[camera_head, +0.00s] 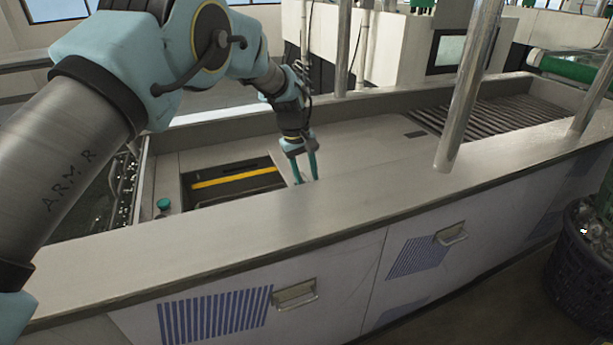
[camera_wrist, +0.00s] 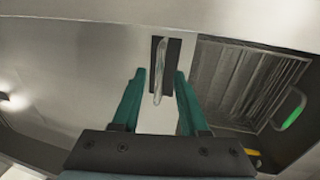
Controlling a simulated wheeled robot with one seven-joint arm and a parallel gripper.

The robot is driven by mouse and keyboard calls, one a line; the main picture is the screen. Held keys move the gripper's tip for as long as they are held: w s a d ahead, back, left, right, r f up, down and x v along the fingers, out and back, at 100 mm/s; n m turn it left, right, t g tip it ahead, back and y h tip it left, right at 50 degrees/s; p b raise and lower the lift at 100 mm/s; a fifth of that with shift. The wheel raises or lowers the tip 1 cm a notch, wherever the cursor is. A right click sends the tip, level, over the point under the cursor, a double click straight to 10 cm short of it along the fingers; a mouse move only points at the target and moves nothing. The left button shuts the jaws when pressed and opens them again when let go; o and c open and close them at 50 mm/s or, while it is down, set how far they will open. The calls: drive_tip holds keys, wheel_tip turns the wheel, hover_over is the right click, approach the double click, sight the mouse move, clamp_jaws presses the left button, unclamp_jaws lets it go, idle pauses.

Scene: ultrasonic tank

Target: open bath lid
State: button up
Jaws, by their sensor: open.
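My gripper (camera_head: 305,180) points down over the metal top of the bath unit, just right of a rectangular opening (camera_head: 235,182). In the wrist view its two green fingers (camera_wrist: 159,75) are apart. A slim metal handle (camera_wrist: 158,85) on a dark plate (camera_wrist: 173,52) appears between the fingertips. I cannot tell whether either finger touches it. The pale flat metal panel (camera_wrist: 85,55) around the plate appears to be the bath lid, and it looks flat. In the head view the handle is hidden by my gripper.
A ribbed opening (camera_wrist: 245,80) with a green-gripped handle (camera_wrist: 293,117) lies at the right in the wrist view. In the head view, metal posts (camera_head: 468,85) rise from the right side of the unit, near a slatted section (camera_head: 500,115). A green knob (camera_head: 163,204) stands left of the opening.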

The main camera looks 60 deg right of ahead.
wheel_tip(320, 180, up, 10)
drive_tip(key=w+a+b, duration=0.1)
drive_tip(key=b, duration=0.1)
drive_tip(key=shift+w+a+r, duration=0.15)
drive_tip(key=shift+a, duration=0.1)
drive_tip(key=shift+w, duration=0.1)
idle(0.3)
